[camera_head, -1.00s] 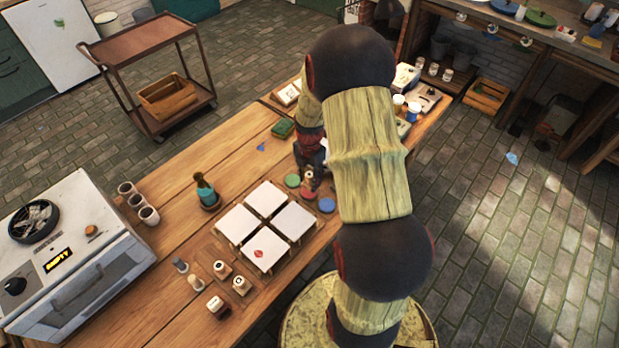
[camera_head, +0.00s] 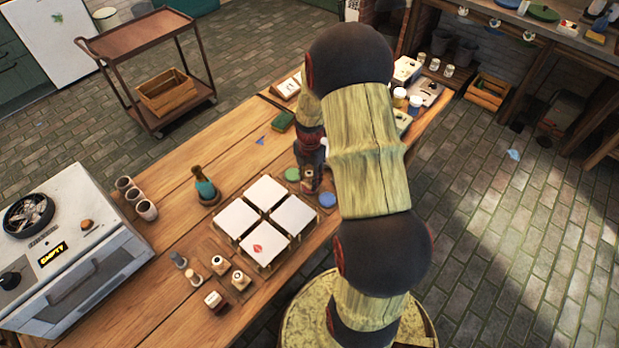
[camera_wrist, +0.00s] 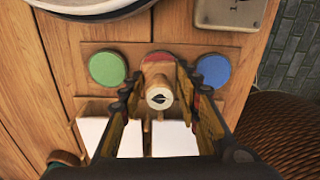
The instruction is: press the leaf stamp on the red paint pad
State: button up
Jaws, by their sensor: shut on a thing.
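The leaf stamp (camera_wrist: 160,97) is a pale wooden stamp with a dark leaf mark on its end. My gripper (camera_wrist: 158,92) is shut on it, one finger on each side. The red paint pad (camera_wrist: 158,55) is mostly hidden behind the stamp, with only a red edge showing. The stamp is over the red pad; I cannot tell whether they touch. In the head view my gripper (camera_head: 310,184) is between the green pad and the blue pad and hides the red one.
The green pad (camera_wrist: 108,67) and blue pad (camera_wrist: 214,70) flank the red pad on a wooden board (camera_wrist: 80,47). Several white tiles (camera_head: 240,218) stand close by, one with a red print.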

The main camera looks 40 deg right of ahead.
jog(key=shift+f, duration=0.55)
dwell(1.5)
jog(key=shift+r+p, duration=2.45)
jog(key=shift+r, duration=1.15)
